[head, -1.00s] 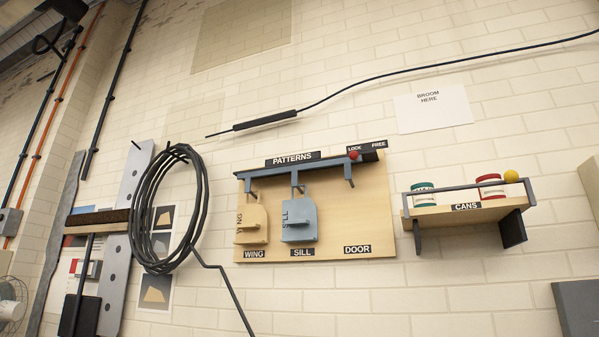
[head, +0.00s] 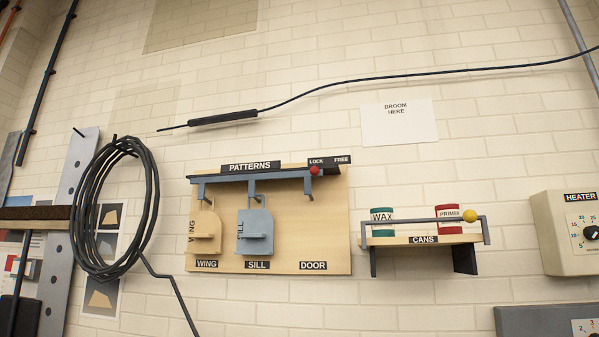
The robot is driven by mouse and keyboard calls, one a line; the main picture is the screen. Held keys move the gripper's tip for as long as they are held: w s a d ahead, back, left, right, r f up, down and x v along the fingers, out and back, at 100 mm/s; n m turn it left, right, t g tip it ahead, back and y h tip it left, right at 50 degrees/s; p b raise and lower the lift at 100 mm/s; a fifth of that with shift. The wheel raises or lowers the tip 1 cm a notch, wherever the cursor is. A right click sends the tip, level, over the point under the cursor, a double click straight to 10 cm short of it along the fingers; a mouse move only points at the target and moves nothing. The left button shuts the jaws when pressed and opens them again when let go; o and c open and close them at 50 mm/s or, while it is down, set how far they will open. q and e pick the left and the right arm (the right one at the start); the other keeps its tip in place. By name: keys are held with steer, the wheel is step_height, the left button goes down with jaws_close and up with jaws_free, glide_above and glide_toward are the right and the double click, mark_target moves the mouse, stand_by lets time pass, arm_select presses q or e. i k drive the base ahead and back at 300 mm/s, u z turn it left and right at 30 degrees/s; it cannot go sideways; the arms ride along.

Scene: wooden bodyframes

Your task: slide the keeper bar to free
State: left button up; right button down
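The keeper bar (head: 228,178) is a dark blue-grey bar along the top of the wooden patterns board (head: 325,230). Its red knob (head: 314,171) is under the LOCK label (head: 316,161), left of the FREE label (head: 342,160). Bent tabs hang from the bar. A tan WING pattern (head: 207,232) and a grey SILL pattern (head: 255,232) hang on the board, each below a tab. No pattern hangs above the DOOR label (head: 313,265). Neither gripper shows in the head view.
A cans shelf (head: 400,241) with a front rail and yellow ball (head: 470,215) is to the right. A heater box (head: 568,256) is at the far right. A coiled dark hose (head: 84,215) hangs to the left. Bare wall lies below the board.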

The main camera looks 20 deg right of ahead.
mark_target(314, 171)
steer(key=u, duration=0.4)
steer(key=i, duration=0.9)
steer(key=z, duration=0.3)
